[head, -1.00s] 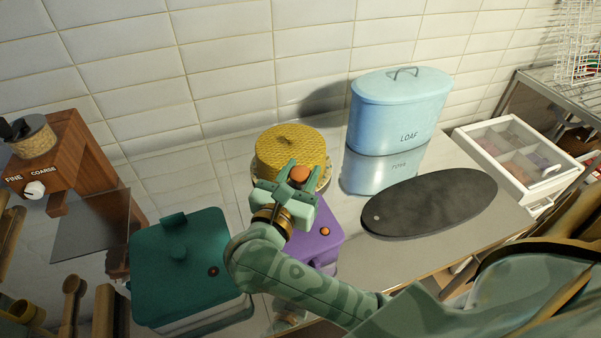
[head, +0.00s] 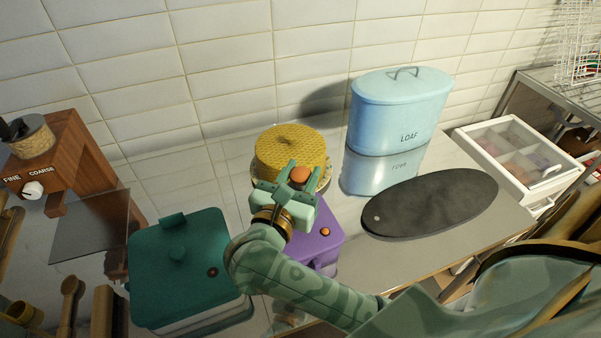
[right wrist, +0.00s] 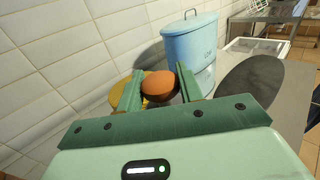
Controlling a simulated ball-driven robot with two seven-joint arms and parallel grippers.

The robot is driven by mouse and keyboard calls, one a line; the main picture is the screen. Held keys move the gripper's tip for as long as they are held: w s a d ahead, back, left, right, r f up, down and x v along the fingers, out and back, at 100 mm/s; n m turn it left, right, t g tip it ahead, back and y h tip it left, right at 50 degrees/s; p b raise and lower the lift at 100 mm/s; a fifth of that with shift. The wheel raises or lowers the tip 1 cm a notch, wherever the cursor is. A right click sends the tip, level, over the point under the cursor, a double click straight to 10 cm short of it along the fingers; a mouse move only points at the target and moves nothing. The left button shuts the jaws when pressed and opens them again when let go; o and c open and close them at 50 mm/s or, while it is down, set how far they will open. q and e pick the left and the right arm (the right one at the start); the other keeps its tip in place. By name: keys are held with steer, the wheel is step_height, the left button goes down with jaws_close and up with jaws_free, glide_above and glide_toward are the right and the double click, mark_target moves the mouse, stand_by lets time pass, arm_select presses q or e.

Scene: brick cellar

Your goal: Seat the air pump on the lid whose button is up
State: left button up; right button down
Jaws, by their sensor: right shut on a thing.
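My right gripper (head: 286,188) is shut on the air pump (head: 300,174), whose rounded orange-brown top shows between the fingers. The pump also shows in the right wrist view (right wrist: 159,86); its lower part is hidden. The gripper is over the back part of a purple lidded box (head: 322,250), and whether the pump touches that lid cannot be told. An orange button (head: 325,231) on the purple lid looks raised. A teal lidded box (head: 180,262) stands to the left; its dark red button (head: 213,271) looks flush. My left gripper is not in view.
A yellow round, patterned thing (head: 289,147) stands close behind the gripper. A blue LOAF tin (head: 400,112) stands at the back, with a dark oval board (head: 430,203) in front of it. A wooden grinder (head: 55,155) is at the left.

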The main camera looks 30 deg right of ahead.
mark_target(300, 187)
steer(key=shift+f+b, duration=1.55)
steer(key=shift+f, duration=0.3)
steer(key=c, duration=0.8)
jaws_free()
steer(key=shift+c, duration=0.2)
